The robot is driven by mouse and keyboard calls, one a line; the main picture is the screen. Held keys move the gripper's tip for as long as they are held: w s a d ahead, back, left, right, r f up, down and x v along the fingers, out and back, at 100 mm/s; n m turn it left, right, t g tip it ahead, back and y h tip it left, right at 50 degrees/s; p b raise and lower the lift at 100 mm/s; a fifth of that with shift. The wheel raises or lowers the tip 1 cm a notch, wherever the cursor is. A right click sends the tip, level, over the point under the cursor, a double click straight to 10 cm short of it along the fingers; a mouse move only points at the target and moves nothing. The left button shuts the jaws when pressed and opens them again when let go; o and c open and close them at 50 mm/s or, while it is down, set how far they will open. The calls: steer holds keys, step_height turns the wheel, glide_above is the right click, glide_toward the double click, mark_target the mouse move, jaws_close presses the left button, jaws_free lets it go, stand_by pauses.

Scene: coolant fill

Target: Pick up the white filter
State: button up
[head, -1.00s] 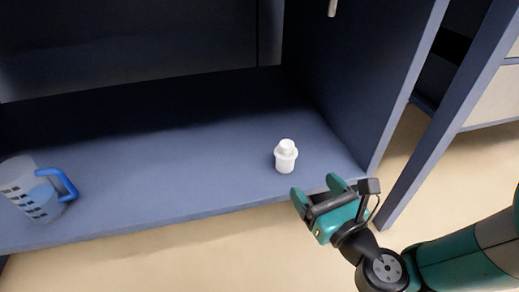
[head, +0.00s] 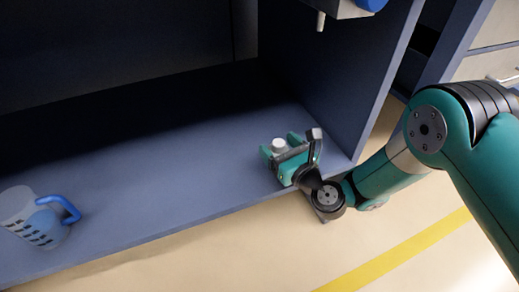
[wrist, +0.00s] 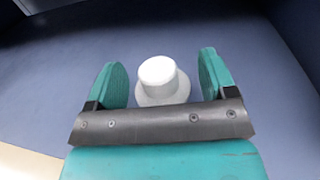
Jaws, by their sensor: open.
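The white filter (head: 279,145) stands upright on the blue shelf (head: 150,180) near its front right part. Only its round cap shows in the head view; my gripper hides the rest. My gripper (head: 278,142) is open, with its teal fingers on either side of the filter. In the wrist view the filter (wrist: 160,80) shows its cap and upper flange between the two fingertips (wrist: 160,78), with a gap on each side. The filter's lower part is hidden behind the gripper's dark crossbar.
A clear measuring jug (head: 35,218) with a blue handle stands at the left of the shelf. The cabinet's right side wall (head: 345,75) rises to the right of the filter. The middle of the shelf is clear.

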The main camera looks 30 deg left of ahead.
steer(key=shift+w, duration=0.1)
steer(key=shift+c, duration=0.2)
steer(key=shift+a, duration=0.1)
steer(key=c, duration=0.8)
steer(key=shift+o, duration=0.2)
